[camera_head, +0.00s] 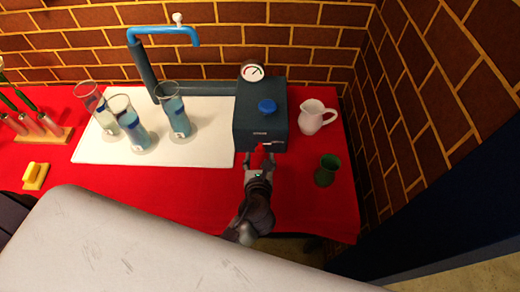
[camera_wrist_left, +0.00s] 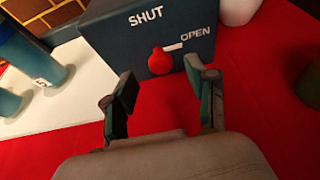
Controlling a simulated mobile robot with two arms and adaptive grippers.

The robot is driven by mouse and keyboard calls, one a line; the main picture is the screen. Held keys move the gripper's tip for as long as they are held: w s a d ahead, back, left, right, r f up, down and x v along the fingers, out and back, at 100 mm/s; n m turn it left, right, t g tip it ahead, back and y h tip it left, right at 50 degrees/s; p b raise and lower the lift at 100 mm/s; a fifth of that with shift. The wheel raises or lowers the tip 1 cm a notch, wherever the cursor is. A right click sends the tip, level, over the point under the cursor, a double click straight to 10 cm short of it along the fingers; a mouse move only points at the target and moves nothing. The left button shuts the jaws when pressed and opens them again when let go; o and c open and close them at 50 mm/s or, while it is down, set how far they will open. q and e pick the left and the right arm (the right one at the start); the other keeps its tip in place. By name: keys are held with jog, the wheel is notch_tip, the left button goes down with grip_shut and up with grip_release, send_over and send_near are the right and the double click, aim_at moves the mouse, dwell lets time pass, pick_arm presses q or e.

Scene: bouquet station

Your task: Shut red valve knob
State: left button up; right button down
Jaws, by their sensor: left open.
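The red valve knob (camera_wrist_left: 160,62) sits on the front face of a dark blue-grey box (camera_wrist_left: 120,38) with the words SHUT at upper left and OPEN at right. A white pointer mark beside the knob points right, towards OPEN. In the head view the box (camera_head: 245,130) stands on the red table, and the knob is small and partly hidden. My left gripper (camera_head: 260,160) is in front of the box's face. In the left wrist view its two fingers (camera_wrist_left: 162,84) are spread apart, with the knob beyond and between them, and nothing is held. My right gripper is not in view.
The box has a blue knob (camera_head: 267,105) on top and a gauge (camera_head: 252,72) behind. A white pitcher (camera_head: 311,119) and a green cup (camera_head: 326,171) stand to its right.

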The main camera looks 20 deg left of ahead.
aim_at(260, 151)
pick_arm(q)
jog(key=x, duration=0.3)
jog(key=shift+w+a+f, duration=0.1)
jog(key=shift+w, duration=0.25)
jog(key=shift+w+a+f, duration=0.1)
jog(key=shift+w+f, duration=0.05)
jog(key=shift+w, duration=0.1)
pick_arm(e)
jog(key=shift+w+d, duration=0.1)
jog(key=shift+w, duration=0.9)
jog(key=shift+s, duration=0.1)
pick_arm(q)
grip_shut()
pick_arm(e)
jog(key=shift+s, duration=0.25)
